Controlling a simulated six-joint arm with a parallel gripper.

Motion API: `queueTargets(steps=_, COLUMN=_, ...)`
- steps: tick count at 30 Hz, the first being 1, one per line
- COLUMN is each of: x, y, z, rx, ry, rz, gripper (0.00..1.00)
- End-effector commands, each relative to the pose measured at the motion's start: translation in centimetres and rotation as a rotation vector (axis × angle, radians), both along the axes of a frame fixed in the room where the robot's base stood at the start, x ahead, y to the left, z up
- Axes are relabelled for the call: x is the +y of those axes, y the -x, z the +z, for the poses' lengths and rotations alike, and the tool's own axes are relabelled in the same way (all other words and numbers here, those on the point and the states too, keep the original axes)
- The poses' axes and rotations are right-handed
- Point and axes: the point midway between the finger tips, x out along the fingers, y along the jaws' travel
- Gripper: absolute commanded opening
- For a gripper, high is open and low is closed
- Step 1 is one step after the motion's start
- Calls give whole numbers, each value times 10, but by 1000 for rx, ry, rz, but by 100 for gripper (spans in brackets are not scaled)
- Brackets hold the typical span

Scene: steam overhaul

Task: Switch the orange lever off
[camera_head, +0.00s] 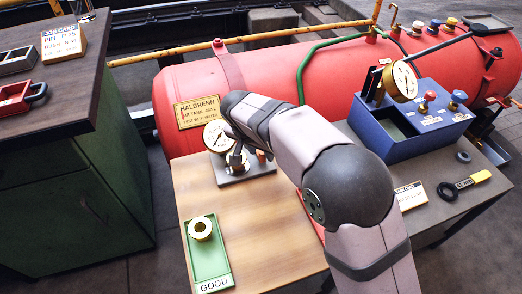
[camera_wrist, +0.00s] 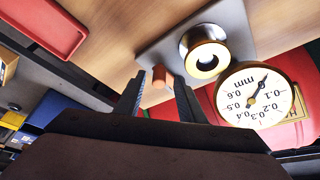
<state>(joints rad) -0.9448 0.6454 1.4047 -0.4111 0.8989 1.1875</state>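A small orange-brown peg-like lever (camera_wrist: 158,77) stands on a grey plate (camera_wrist: 150,50) in the wrist view. It shows small in the head view (camera_head: 261,157), close beside my arm. My gripper (camera_wrist: 158,92) has its two dark fingers apart, with the lever between or just beyond their tips; contact is not clear. In the head view the fingers are largely hidden by my arm. On the same plate are a brass bush (camera_wrist: 205,55) on a post and a dial gauge marked mm (camera_wrist: 255,95).
The plate sits on a wooden bench with a green GOOD tray (camera_head: 208,268) holding a brass bush (camera_head: 200,229). A red tray (camera_wrist: 45,25) lies nearby. Behind is a red tank (camera_head: 270,75); at right, a blue box with a gauge (camera_head: 420,140). Bare wood lies left of my arm.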

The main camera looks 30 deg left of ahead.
Motion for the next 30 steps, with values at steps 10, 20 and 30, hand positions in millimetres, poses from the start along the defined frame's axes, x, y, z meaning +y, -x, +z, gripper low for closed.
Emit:
queueTargets(steps=10, x=0, y=1, z=4, rx=0, ry=0, rz=1, gripper=36)
queueTargets(steps=20, x=1, y=17, z=42, rx=-1, ry=-2, rz=1, gripper=36)
queueTargets(steps=30, x=0, y=28, z=67, rx=0, ry=0, rz=1, gripper=36)
